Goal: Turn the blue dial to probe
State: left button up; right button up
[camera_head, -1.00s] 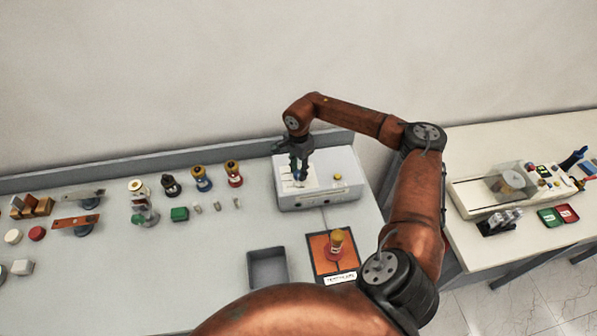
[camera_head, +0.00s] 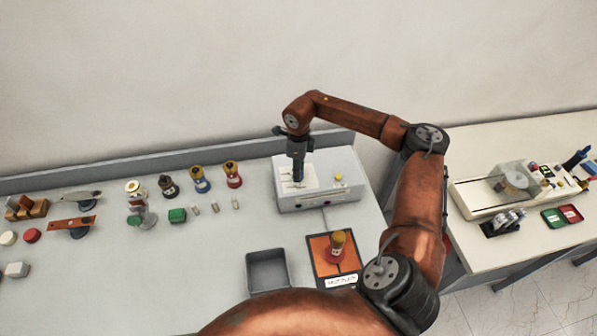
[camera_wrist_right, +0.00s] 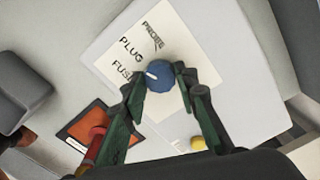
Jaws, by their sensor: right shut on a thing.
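The blue dial (camera_wrist_right: 160,77) sits on a pale label plate (camera_wrist_right: 195,52) on the white box (camera_head: 335,190). In the right wrist view the plate reads PROBE, PLUG and FUSE. The dial's white mark points left, roughly toward the FUSE and PLUG side rather than up at PROBE. My right gripper (camera_wrist_right: 161,78) is shut on the dial, one green finger on each side of it. In the head view the right gripper (camera_head: 299,178) points down onto the box and hides the dial. My left gripper is not in view.
A yellow knob (camera_head: 338,177) is on the box, right of the gripper. In front are an empty grey tray (camera_head: 267,287) and an orange pad (camera_head: 319,247) holding a red-based, yellow-topped part (camera_head: 336,246). Several small parts stand to the left. A second bench (camera_head: 520,150) is at right.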

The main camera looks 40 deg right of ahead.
jog(key=m, duration=0.5)
jog(key=shift+w+r+m, duration=0.1)
jog(key=shift+m, duration=0.2)
jog(key=shift+d+m, duration=0.1)
jog(key=shift+m, duration=2.1)
jog(key=o, duration=1.2)
jog(key=shift+c, duration=0.2)
notch_tip(320, 180, up, 12)
